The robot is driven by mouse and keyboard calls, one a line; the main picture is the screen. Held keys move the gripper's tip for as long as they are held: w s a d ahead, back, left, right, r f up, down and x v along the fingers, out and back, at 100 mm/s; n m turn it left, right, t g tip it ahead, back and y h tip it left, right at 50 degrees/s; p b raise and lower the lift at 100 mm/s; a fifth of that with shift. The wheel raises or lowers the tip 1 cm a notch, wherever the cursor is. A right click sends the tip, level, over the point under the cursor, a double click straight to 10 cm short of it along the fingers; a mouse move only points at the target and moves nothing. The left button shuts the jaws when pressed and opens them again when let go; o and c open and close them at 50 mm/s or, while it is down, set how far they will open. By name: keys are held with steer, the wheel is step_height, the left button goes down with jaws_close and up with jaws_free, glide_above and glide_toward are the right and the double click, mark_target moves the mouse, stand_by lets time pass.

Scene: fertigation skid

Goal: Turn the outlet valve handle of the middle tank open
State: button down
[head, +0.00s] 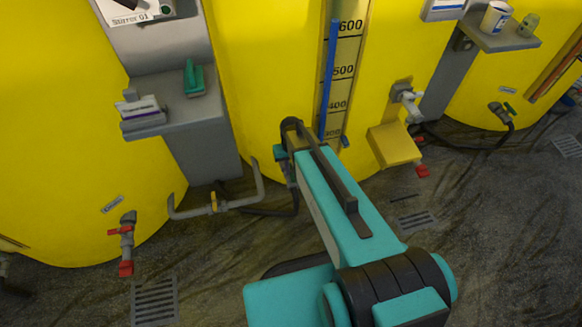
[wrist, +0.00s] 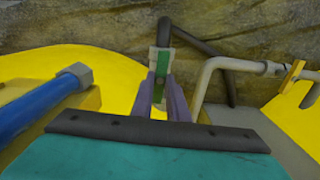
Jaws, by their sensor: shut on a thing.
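The middle tank (head: 255,60) is the large yellow tank with a level scale, behind my arm in the head view. My gripper (wrist: 161,103) shows in the wrist view as two purple fingers. They are closed on a green outlet valve handle (wrist: 161,72), which stands between them. The handle runs away from me towards a dark pipe (wrist: 164,32) behind it. In the head view my arm hides the handle and most of the valve. I cannot tell the handle's exact angle to its pipe.
A grey bent pipe with a yellow valve (head: 214,203) runs close left of my gripper. A yellow box (head: 394,146) sits to the right. The left tank has a red-handled valve (head: 122,232); the right has a green-handled one (head: 508,107). Grey shelves (head: 180,115) stand between tanks.

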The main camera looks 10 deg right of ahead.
mark_target(291, 172)
steer(key=shift+n, duration=0.3)
steer(key=c, duration=1.7)
jaws_free()
steer(key=shift+r, duration=0.1)
step_height(291, 172, up, 14)
steer(key=shift+f+p, duration=0.15)
steer(key=shift+p, duration=1.05)
